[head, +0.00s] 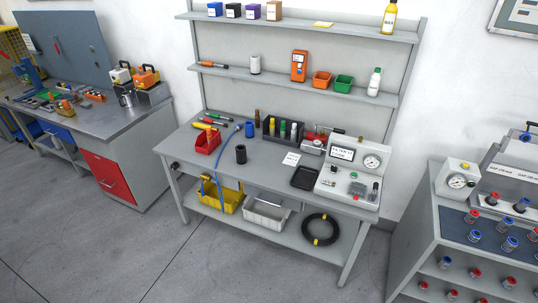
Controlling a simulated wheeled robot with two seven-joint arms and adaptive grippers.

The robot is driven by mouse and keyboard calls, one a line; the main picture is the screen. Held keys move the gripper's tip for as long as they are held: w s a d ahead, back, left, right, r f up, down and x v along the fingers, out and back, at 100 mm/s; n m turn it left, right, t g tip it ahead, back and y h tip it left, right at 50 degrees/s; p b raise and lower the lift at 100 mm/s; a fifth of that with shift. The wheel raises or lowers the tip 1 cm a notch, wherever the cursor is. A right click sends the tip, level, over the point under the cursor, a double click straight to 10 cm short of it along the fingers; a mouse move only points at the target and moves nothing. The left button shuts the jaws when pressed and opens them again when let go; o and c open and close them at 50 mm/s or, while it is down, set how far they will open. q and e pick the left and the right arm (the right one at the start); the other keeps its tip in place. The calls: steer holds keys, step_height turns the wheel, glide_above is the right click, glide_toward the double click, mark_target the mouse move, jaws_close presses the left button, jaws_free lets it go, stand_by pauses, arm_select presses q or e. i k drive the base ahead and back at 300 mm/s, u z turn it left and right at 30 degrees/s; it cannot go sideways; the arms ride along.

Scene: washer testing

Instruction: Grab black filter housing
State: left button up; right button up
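A short black cylinder (241,154), which looks like the black filter housing, stands upright on the grey workbench (268,171), left of centre. The bench top around it is bare, and the red bin (207,141) is to its left. No gripper shows in the head view, and nothing is touching the cylinder.
A blue hose (217,178) hangs over the bench's front edge left of the cylinder. A black tray (305,178) and a gauge panel (335,177) are to the right. A rack of bottles (271,127) stands behind. Open floor (200,265) lies in front.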

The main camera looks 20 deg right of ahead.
mark_target(241, 154)
steer(key=z, duration=0.45)
steer(key=i, duration=0.5)
steer(key=z, duration=0.3)
